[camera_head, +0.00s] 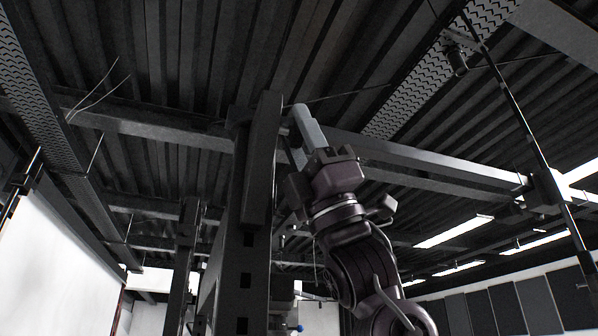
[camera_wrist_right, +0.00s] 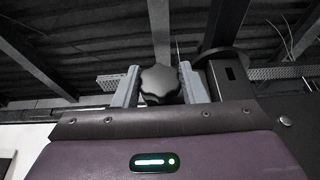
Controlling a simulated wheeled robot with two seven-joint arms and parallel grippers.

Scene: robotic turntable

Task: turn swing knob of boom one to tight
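A black lobed knob (camera_wrist_right: 159,84) shows in the right wrist view, between the two grey fingers of my right gripper (camera_wrist_right: 159,76). The fingers stand apart, one on each side of the knob, with almost no gap visible. I cannot tell whether they press on it. In the head view my right gripper (camera_head: 305,125) reaches up beside a dark upright post (camera_head: 248,200), at the near end of a grey horizontal beam (camera_head: 430,160). The knob is not distinguishable there. My left gripper is not in view.
A second dark post (camera_head: 182,265) stands left of the first. A thin slanted rod with a bracket (camera_head: 548,190) hangs at the right. In the wrist view a dark square post (camera_wrist_right: 230,90) stands close to the right finger. The ceiling is ribbed, with beams overhead.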

